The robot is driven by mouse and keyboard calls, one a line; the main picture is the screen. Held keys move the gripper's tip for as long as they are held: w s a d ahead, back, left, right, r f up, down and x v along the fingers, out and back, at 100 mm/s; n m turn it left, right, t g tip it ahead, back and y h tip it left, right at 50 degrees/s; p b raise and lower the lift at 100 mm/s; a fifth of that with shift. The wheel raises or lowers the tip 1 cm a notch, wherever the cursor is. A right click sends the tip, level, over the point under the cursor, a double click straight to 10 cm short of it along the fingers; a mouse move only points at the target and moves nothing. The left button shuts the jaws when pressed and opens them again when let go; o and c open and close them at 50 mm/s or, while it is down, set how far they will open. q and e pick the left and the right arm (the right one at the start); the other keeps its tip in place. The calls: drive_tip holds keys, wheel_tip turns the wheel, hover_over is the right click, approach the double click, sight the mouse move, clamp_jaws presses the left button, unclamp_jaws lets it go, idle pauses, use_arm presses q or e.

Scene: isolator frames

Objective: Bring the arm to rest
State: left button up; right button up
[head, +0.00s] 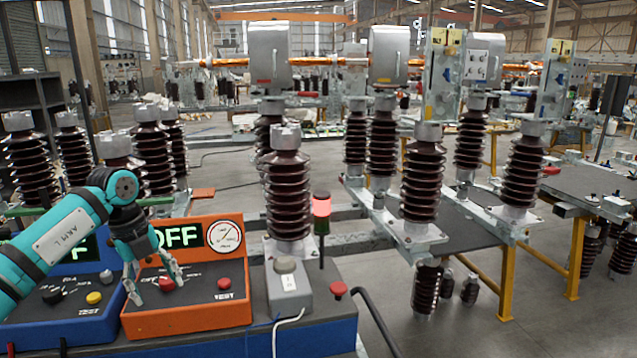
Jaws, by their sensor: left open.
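My left arm comes in from the left edge, and its gripper (155,285) hangs fingers down over the orange test box (187,318). Its two fingers are spread apart, with nothing seen between them. The box's display reads "OFF" (180,237), partly covered by the gripper. My right gripper is not in view.
A blue box (75,318) stands left of the orange one, partly behind my arm. A grey switch box (289,290), a lit red lamp (321,207) and a red button (338,290) stand to the right. Tall brown insulators (287,195) rise behind.

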use_arm(q)
drive_tip(key=d+f+m+t+h, duration=0.1)
drive_tip(key=d+f+m+h, duration=0.2)
drive_tip(key=d, duration=0.8)
drive_tip(key=d+f+m+h, duration=0.15)
drive_tip(key=d+h, duration=0.35)
drive_tip(key=d, duration=0.6)
drive_tip(key=s+d+r+n+t+h, duration=0.5)
drive_tip(key=d+r+n+t+h, duration=0.2)
drive_tip(key=d+t+h, duration=0.3)
drive_tip(key=s+a+f+n+t+y, duration=0.2)
drive_tip(key=s+a+f+n+y, duration=0.1)
drive_tip(key=a+f+n+y, duration=0.6)
drive_tip(key=s+a+f+n+t+y, duration=0.1)
drive_tip(key=s+a+f+n+y, duration=0.2)
drive_tip(key=a+f+n+y, duration=0.5)
drive_tip(key=s+a+f+n+g+y, duration=0.1)
drive_tip(key=s+a+f+n+g, duration=0.15)
drive_tip(key=s+f+g, duration=0.7)
drive_tip(key=s+a+f+n+g+y, duration=0.1)
drive_tip(key=s+f+n+g, duration=0.15)
drive_tip(key=s, duration=1.35)
wheel_tip(320, 180, down, 29)
drive_tip(key=s, duration=0.3)
drive_tip(key=s+a+f+g, duration=0.1)
drive_tip(key=s+a+f, duration=0.1)
drive_tip(key=s+f, duration=1.1)
drive_tip(key=shift+s+a+f+g, duration=0.3)
drive_tip(key=shift+s+a+g, duration=0.1)
drive_tip(key=shift+s, duration=0.65)
